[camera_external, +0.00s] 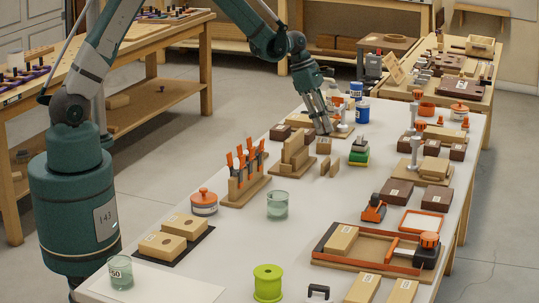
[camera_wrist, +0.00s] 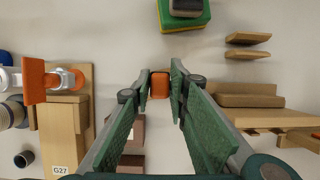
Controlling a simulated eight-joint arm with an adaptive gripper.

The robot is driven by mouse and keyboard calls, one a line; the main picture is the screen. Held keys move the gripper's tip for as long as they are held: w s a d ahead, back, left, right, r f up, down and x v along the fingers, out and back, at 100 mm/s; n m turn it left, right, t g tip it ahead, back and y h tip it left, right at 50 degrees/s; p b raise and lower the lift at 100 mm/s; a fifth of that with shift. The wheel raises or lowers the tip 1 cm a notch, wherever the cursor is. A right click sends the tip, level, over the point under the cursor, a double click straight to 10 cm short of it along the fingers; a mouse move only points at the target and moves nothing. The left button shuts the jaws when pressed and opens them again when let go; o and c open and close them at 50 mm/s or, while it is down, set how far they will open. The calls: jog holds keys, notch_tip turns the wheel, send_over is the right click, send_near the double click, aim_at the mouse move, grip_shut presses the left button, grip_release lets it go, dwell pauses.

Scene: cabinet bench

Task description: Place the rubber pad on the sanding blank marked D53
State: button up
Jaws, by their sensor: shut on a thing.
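My gripper (camera_external: 325,129) is over the far part of the white bench. In the wrist view its green fingers (camera_wrist: 160,86) are closed on a small orange-red block (camera_wrist: 160,84), held at the fingertips. I cannot tell for certain that this block is the rubber pad. Dark brown blocks (camera_wrist: 131,131) lie below and beyond the left finger, partly hidden by it. They also show left of the gripper in the outside view (camera_external: 280,131). No label reading D53 is legible, so I cannot tell which block is that sanding blank.
A toggle-clamp board marked G27 (camera_wrist: 51,132) stands close to the gripper. A green and yellow stack with a dark top (camera_wrist: 184,14), thin wooden pieces (camera_wrist: 248,38) and stepped wooden blocks (camera_external: 294,152) are nearby.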

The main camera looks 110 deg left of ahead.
jog(key=shift+f, duration=1.05)
jog(key=shift+f, duration=0.15)
jog(key=o, duration=0.8)
jog(key=shift+o, duration=0.2)
jog(key=p+v, duration=0.1)
jog(key=v, duration=1.1)
